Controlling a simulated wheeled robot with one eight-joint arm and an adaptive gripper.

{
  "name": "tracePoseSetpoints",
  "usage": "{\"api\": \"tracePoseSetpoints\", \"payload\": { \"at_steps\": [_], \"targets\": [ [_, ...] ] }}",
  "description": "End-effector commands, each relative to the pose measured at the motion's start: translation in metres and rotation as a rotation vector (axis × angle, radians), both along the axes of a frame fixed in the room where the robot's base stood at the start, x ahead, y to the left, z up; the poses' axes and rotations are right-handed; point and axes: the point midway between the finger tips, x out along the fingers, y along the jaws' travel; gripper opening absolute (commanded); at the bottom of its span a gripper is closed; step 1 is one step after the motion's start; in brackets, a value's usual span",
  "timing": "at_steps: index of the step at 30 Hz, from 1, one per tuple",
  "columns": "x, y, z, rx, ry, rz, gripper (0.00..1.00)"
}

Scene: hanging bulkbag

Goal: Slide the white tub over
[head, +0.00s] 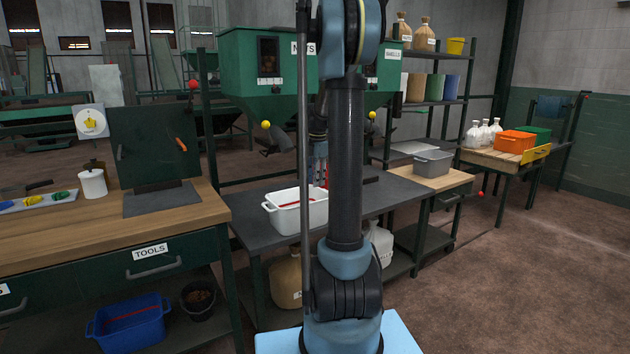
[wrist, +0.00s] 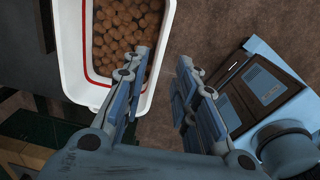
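The white tub (head: 290,218) stands on the dark grey bench top under the green hoppers; my arm hides its right end. In the wrist view the tub (wrist: 75,70) has a red line around its inside and holds many brown round pieces (wrist: 120,35). My gripper (wrist: 163,58) is open. One finger overlaps the inside of the tub and the other shows outside its wall, with the rim between them. I cannot tell whether either finger touches the wall. In the head view my gripper (head: 321,172) is at the tub's far side, partly behind my arm.
The grey bench (head: 395,197) is clear right of my arm, up to a grey bin (head: 433,162). A green hopper labelled NUTS (head: 262,60) hangs above the tub. A wooden tool bench (head: 100,225) stands at the left, with a white canister (head: 93,184).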

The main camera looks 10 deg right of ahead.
Motion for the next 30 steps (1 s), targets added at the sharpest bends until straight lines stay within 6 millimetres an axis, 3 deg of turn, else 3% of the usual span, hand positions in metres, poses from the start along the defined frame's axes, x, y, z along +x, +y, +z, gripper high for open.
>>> {"api": "tracePoseSetpoints", "payload": {
  "at_steps": [11, 30],
  "targets": [
    [0.001, 0.0, -0.011, 0.0, 0.0, -0.002, 0.27],
    [0.006, 0.002, -0.111, 0.0, 0.0, -0.003, 0.27]
  ]
}}
